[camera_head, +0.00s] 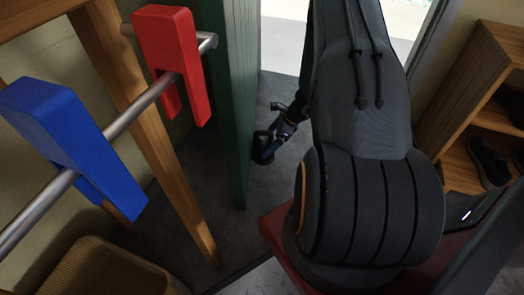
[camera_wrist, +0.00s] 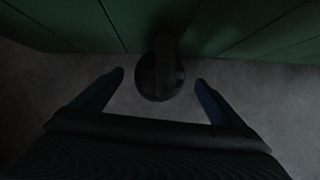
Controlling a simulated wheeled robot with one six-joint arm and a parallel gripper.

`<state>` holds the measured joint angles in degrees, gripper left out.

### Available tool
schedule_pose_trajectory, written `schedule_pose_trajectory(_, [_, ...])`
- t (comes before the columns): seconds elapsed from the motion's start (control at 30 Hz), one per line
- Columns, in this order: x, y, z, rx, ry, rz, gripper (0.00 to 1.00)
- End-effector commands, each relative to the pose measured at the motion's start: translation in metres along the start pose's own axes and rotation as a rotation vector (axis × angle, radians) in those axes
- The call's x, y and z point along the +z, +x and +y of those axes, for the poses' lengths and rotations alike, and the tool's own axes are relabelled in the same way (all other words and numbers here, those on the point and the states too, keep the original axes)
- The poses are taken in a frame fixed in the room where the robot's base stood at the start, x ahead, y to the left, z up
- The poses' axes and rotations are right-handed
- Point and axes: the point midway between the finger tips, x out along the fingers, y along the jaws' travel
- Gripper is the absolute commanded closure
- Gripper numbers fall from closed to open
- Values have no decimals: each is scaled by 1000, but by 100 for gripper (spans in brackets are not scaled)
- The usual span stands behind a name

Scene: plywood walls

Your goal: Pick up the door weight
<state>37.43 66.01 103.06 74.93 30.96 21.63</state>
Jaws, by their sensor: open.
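The door weight (camera_wrist: 157,84) is a dark round piece with an upright handle. In the wrist view it stands on the grey floor close against the green door (camera_wrist: 60,25). My gripper (camera_wrist: 160,78) is open, with one blue-black finger on either side of the weight and a gap at each side. In the head view the weight (camera_head: 263,150) is a small dark shape at the foot of the green door (camera_head: 241,90). My gripper shows just above and right of it, partly hidden by my arm. The wrist view is dim, so contact cannot be told.
A metal rail (camera_head: 142,101) with a red hanger piece (camera_head: 166,42) and a blue one (camera_head: 70,135) runs at the left. A wicker basket (camera_head: 100,270) sits below it. A wooden shelf (camera_head: 470,75) with dark shoes (camera_head: 488,160) stands at the right. Grey floor lies between.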

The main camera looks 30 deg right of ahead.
Motion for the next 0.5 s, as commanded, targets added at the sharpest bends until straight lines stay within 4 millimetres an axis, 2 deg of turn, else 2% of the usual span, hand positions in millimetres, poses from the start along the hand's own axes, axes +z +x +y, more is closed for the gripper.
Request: schedule_pose_trajectory(0.5, [-1,51,1,3,-4,1,7])
